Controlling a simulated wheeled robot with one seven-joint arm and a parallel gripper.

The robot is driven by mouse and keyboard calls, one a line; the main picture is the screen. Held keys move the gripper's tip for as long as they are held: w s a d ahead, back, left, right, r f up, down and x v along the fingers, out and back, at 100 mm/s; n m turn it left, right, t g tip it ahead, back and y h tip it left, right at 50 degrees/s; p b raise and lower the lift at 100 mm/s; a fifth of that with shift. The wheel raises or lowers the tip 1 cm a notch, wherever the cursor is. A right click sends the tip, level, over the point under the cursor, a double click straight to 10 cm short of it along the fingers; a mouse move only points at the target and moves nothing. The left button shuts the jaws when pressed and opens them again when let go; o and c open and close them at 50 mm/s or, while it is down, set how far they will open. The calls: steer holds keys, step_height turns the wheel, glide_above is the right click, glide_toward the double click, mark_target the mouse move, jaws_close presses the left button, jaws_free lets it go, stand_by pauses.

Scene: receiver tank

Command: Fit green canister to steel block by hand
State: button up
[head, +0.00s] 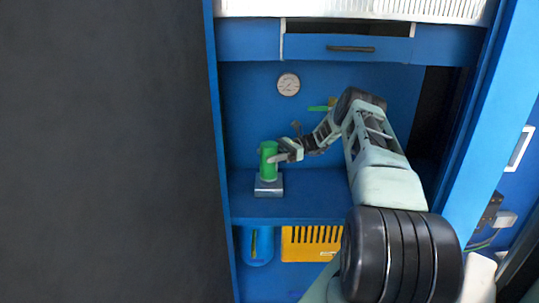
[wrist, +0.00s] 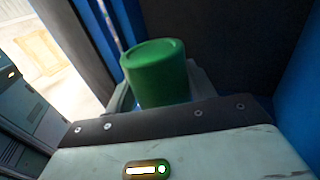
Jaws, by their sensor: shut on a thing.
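The green canister (head: 268,162) stands upright at the steel block (head: 269,187), directly above it in the head view. I cannot tell whether its lower end touches the block or is seated in it. My gripper (head: 277,157) reaches in from the right and is shut on the canister's side. In the wrist view the green canister (wrist: 155,75) sits between my gripper's fingers (wrist: 160,100), its round end toward the camera. The steel block is hidden in the wrist view. The block rests on the blue shelf (head: 315,207).
A round gauge (head: 288,84) and a green-handled valve (head: 319,108) are on the blue back wall. A drawer with a dark handle (head: 350,49) is above. A yellow slotted box (head: 312,243) and a blue cylinder (head: 256,247) are below the shelf. Blue cabinet sides bound the space.

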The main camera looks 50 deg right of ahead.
steer(key=shift+f, duration=0.35)
stand_by(0.7)
